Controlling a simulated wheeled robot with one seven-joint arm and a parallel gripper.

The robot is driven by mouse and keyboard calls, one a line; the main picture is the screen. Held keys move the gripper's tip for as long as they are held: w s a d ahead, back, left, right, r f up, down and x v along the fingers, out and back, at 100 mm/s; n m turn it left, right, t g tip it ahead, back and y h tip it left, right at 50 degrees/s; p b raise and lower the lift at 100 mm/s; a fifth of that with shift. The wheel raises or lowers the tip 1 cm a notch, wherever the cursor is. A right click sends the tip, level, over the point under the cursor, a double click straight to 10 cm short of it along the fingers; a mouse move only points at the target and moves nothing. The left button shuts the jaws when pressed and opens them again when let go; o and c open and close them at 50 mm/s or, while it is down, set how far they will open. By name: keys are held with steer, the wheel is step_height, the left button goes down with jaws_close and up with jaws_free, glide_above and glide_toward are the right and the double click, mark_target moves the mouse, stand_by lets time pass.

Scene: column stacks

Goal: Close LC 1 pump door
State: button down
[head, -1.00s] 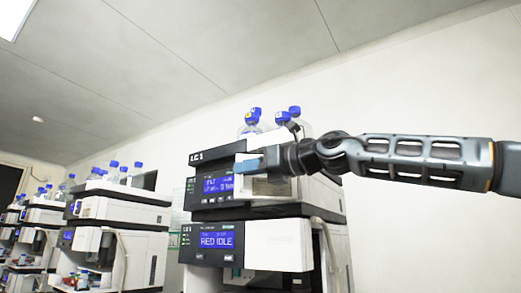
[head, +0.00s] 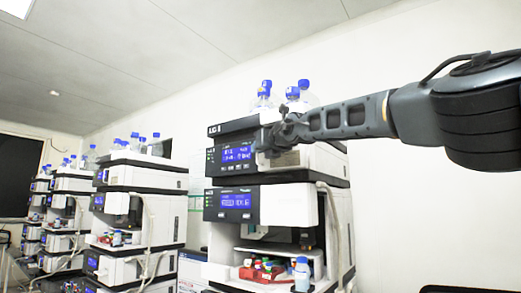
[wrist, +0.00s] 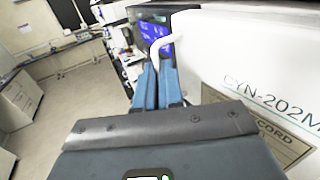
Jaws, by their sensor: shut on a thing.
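The LC 1 stack (head: 222,128) stands right of centre in the head view, with a lit blue display on its pump module (head: 237,155). My gripper (head: 268,140) is at the pump front, just right of that display. In the wrist view my gripper's blue fingers (wrist: 168,82) are close together around the lower end of a curved white handle (wrist: 160,45). A white panel (wrist: 245,50) printed "CYN-202M" fills the right, beside the fingers. The handle's grip point is mostly hidden by the fingers. How far the door stands open cannot be told.
Blue-capped bottles (head: 300,92) stand on top of the stack. A second module with a display (head: 236,201) is below, then an open bay with a red rack (head: 262,272) and small vials. Other stacks (head: 140,205) stand to the left. Floor (wrist: 65,115) shows clear in the wrist view.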

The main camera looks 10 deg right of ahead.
steer(key=shift+w+a+m+h+b, duration=0.4)
steer(key=shift+w+a+b, duration=0.05)
steer(key=shift+a+b, duration=0.2)
steer(key=shift+w, duration=0.15)
steer(key=c, duration=1.3)
jaws_free()
steer(key=shift+w+h, duration=0.1)
steer(key=shift+h, duration=0.2)
steer(key=shift+d+f, duration=0.1)
steer(key=shift+d, duration=0.25)
